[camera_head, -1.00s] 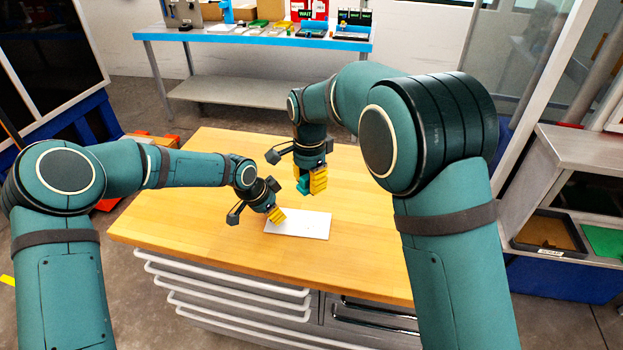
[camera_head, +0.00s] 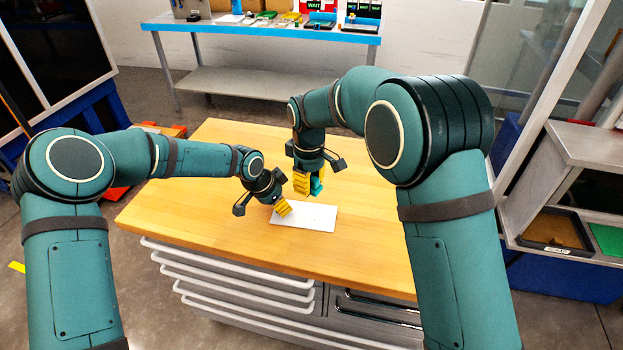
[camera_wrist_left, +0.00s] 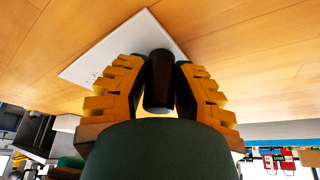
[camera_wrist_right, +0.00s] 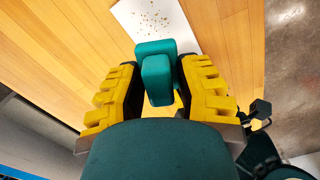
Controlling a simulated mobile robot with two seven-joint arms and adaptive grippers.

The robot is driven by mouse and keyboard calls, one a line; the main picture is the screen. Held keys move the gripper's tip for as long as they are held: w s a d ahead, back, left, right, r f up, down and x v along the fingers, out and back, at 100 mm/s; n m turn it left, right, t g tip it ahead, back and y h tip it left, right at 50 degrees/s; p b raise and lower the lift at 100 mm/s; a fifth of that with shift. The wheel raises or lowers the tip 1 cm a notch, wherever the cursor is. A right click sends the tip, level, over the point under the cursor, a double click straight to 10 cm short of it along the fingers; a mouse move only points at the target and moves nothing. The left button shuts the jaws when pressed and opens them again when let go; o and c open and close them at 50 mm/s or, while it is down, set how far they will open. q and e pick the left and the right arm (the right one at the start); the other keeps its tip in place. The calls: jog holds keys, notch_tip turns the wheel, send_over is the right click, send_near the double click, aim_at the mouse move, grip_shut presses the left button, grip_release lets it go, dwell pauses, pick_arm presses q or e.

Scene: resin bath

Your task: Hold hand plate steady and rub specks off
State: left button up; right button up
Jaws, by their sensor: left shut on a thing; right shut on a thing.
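The white hand plate (camera_head: 316,217) lies flat on the wooden bench top. Several brown specks (camera_wrist_right: 155,18) show on it in the right wrist view. My left gripper (camera_head: 283,208) is at the plate's left side, shut on a black cylindrical knob (camera_wrist_left: 159,80) in the left wrist view; whether the knob is fixed to the plate cannot be told. My right gripper (camera_head: 307,185) points down near the plate's back edge, shut on a teal block (camera_wrist_right: 157,78). The block appears held above the bench; its underside is hidden.
The wooden bench top (camera_head: 220,155) is otherwise bare, with drawers (camera_head: 230,280) below its front edge. A blue-edged table (camera_head: 270,32) with trays and tools stands behind. A shelf unit (camera_head: 590,150) is at the right.

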aim_at(305, 215)
jog(key=n, duration=0.6)
jog(key=shift+a+f, duration=0.25)
jog(key=shift+f, duration=0.15)
jog(key=n, duration=0.4)
jog(key=f+n, duration=0.1)
jog(key=n, duration=0.2)
jog(key=shift+w+a, duration=0.1)
jog(key=shift+a, duration=0.15)
jog(key=shift+f, duration=3.5)
jog(key=shift+d+f, duration=0.15)
jog(key=shift+f, duration=0.25)
jog(key=shift+d, duration=0.35)
jog(key=shift+s+d+f, duration=0.15)
jog(key=shift+s+d, duration=0.1)
jog(key=shift+d, duration=0.15)
jog(key=shift+s+d, duration=0.2)
jog(key=shift+d, duration=0.65)
jog(key=shift+s+d, duration=0.25)
jog(key=shift+d, duration=0.55)
jog(key=shift+s+d, duration=0.2)
jog(key=shift+d, duration=0.65)
jog(key=shift+w+a, duration=0.3)
jog(key=shift+a, duration=0.85)
jog(key=shift+w+a, duration=0.3)
jog(key=shift+a, duration=0.85)
jog(key=shift+w+a, duration=0.3)
jog(key=shift+a, duration=0.85)
notch_tip(305, 215, up, 2)
jog(key=shift+r, duration=3.1)
